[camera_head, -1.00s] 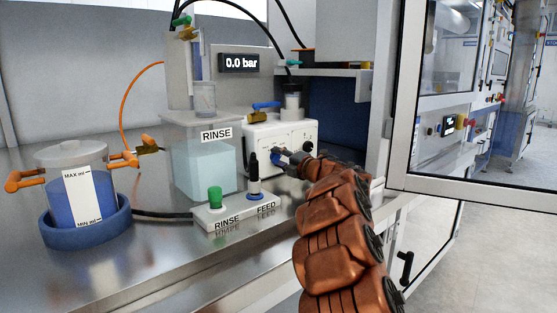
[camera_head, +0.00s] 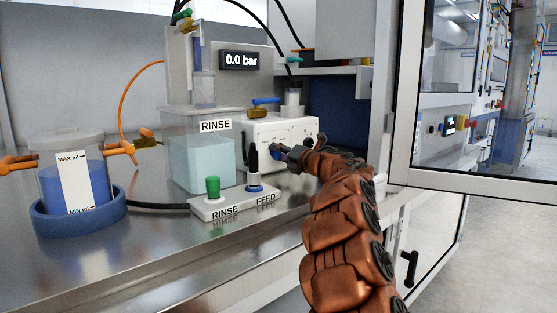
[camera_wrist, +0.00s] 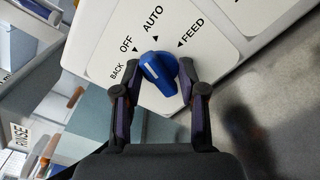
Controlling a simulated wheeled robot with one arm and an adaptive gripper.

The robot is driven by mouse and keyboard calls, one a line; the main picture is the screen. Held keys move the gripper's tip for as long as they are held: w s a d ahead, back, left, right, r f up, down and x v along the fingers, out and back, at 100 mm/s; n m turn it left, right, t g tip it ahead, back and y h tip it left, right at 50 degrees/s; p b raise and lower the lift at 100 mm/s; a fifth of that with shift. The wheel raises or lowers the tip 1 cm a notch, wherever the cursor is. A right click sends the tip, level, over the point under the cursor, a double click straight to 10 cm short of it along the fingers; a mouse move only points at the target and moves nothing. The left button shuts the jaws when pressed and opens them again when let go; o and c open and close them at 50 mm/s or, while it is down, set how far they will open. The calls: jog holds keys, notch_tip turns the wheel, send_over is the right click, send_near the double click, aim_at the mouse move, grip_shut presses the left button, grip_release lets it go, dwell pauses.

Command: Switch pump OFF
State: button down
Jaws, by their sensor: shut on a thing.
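The pump is a white box (camera_head: 262,133) on the steel bench, behind the valve block. In the wrist view its white panel (camera_wrist: 232,45) carries a blue rotary knob (camera_wrist: 160,75) with marks BACK, OFF, AUTO and FEED around it. The knob's pale line points up and left, towards the OFF mark as far as I can tell. My gripper (camera_wrist: 160,92) has one finger on each side of the knob and is shut on it. In the head view my gripper (camera_head: 284,153) is at the pump's front, and the knob is mostly hidden there.
A block with RINSE and FEED valves (camera_head: 234,204) stands in front of the RINSE tank (camera_head: 202,160). A beaker of blue liquid (camera_head: 75,185) sits left in a blue ring. A framed glass door (camera_head: 398,150) stands right of my arm.

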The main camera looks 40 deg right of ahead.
jog(key=shift+n+b, duration=1.7)
jog(key=shift+b, duration=0.1)
jog(key=c, duration=0.6)
grip_release()
jog(key=shift+s+f+b, duration=0.1)
jog(key=shift+s+b, duration=0.35)
jog(key=shift+s, duration=0.4)
jog(key=shift+s+b, duration=0.75)
jog(key=shift+s, duration=1.4)
